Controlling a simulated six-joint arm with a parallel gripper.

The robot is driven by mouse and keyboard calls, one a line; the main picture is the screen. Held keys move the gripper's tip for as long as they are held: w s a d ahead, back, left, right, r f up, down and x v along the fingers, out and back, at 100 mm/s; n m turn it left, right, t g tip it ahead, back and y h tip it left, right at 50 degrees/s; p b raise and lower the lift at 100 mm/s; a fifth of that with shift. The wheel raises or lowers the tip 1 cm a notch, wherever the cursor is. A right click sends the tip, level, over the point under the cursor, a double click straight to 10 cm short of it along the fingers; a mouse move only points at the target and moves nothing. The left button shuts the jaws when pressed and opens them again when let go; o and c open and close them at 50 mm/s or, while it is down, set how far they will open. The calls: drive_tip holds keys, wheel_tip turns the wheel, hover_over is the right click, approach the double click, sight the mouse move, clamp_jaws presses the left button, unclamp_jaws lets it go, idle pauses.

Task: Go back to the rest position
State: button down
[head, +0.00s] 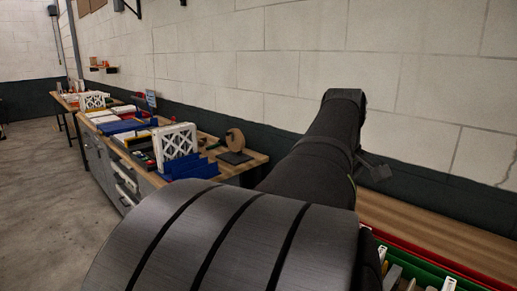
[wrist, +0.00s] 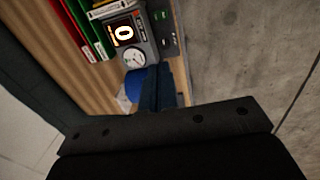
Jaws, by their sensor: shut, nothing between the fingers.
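My gripper (wrist: 170,72) shows in the wrist view, its dark fingers closed together and pointing towards the top of the picture. Nothing is held between them. They hang over the edge of a wooden bench (wrist: 88,82), beside a blue round thing (wrist: 134,88) that they partly cover.
A grey device (wrist: 143,45) with a lit orange display and a dial stands near the fingertips. Red (wrist: 72,30) and green (wrist: 88,28) bins lie to its left. Concrete floor (wrist: 245,60) is clear at right. Another cluttered bench (head: 240,172) stands along the wall.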

drive_tip(key=shift+s+a+r, duration=0.15)
drive_tip(key=shift+s+r, duration=0.1)
drive_tip(key=shift+r, duration=0.2)
drive_tip(key=shift+s+a+r, duration=0.15)
drive_tip(key=shift+s+r, duration=0.05)
drive_tip(key=shift+r, duration=0.25)
drive_tip(key=c, duration=1.9)
unclamp_jaws()
drive_tip(key=shift+d, duration=0.1)
drive_tip(key=shift+c, duration=0.2)
drive_tip(key=o, duration=1.9)
drive_tip(key=shift+g+y, duration=0.6)
drive_tip(key=d, duration=0.3)
drive_tip(key=d+r, duration=0.1)
drive_tip(key=d, duration=0.2)
drive_tip(key=s+d+r, duration=0.1)
drive_tip(key=d, duration=0.3)
drive_tip(key=shift+s, duration=0.1)
drive_tip(key=shift+o, duration=0.2)
wheel_tip(320, 180, down, 10)
drive_tip(key=shift+d, duration=0.2)
drive_tip(key=shift+r, duration=0.15)
